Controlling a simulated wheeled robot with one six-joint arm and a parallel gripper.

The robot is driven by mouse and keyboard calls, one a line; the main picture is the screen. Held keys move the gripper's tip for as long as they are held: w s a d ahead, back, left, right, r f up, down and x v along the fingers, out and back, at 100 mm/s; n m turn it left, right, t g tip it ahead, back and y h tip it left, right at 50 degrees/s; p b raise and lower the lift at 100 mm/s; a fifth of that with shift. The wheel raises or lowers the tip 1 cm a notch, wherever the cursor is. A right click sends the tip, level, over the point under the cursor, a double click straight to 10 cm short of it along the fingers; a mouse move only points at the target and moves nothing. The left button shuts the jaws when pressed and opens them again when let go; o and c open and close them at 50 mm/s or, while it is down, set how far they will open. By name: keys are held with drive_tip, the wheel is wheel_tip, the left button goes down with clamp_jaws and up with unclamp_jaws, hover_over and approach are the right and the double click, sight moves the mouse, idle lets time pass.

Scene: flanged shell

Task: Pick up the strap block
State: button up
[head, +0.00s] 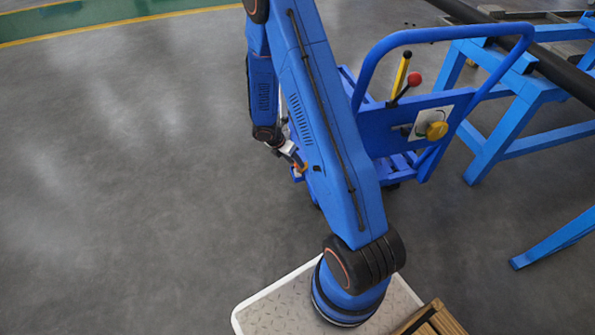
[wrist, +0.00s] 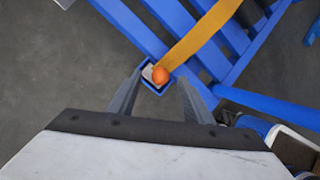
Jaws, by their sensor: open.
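I cannot tell for sure which thing is the strap block. A small pale block with a round orange top (wrist: 160,75) sits in a shallow blue tray (wrist: 150,88) at the cart's corner in the wrist view. A yellow strap or bar (wrist: 200,35) runs from beside it toward the upper right. My gripper (wrist: 159,79) is open, its two fingers on either side of the block in the picture; contact and height above it are unclear. In the head view my gripper (head: 298,163) is small beside the cart, partly hidden by my arm, with a bit of orange near it.
The blue cart (head: 408,125) has a tall curved handle rail, a yellow lever (head: 400,74), a red-knobbed lever (head: 413,80) and a yellow knob (head: 437,130). Blue stands (head: 500,125) carry a dark pipe (head: 570,72) at right. The floor at left is clear.

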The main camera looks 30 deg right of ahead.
sight(297, 168)
drive_tip(key=shift+x, duration=2.15)
drive_tip(key=shift+d, duration=0.1)
clamp_jaws()
drive_tip(key=shift+r, duration=0.2)
